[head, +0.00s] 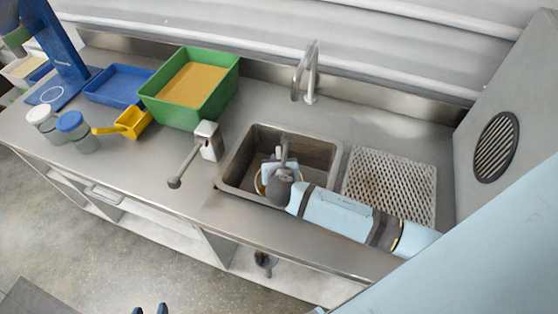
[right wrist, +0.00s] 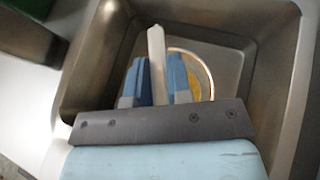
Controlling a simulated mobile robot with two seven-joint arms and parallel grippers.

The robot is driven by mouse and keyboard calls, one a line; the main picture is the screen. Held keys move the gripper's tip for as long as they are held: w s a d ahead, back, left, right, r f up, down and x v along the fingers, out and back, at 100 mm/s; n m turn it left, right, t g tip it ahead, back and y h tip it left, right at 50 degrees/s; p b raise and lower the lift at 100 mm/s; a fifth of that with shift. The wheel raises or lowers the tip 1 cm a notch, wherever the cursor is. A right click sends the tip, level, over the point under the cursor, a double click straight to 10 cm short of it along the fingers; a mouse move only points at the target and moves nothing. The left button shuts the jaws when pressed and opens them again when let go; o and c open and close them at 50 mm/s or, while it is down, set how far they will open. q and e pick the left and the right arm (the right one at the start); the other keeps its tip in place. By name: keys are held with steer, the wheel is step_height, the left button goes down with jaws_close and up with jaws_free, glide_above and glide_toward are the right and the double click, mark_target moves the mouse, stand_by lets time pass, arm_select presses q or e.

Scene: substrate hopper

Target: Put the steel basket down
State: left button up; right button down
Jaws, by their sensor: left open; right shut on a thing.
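The steel basket is a round, thin-rimmed shape with something yellow inside. It shows in the right wrist view (right wrist: 207,70) beyond my fingers, and a sliver of it shows in the head view (head: 259,184). My right gripper (head: 270,166) reaches down into the sink (head: 228,172) and is shut on the basket's pale upright handle; its blue fingers also show in the right wrist view (right wrist: 157,80). My wrist and fingers hide much of the basket, and I cannot tell whether it touches the sink floor. My left gripper (head: 150,310) is open at the bottom edge, away from the counter.
A perforated drain plate (head: 390,180) lies right of the sink, partly under my right arm. A tap (head: 306,75) stands behind the sink. Left are a lever post (head: 208,140), a green bin (head: 190,90) of tan material, a yellow scoop (head: 130,122), jars and a blue tray (head: 117,85).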

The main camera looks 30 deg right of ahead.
steer(key=shift+f, duration=0.1)
steer(key=c, duration=1.1)
jaws_free()
steer(key=shift+f, duration=0.1)
steer(key=shift+o, duration=0.2)
steer(key=v, duration=1.2)
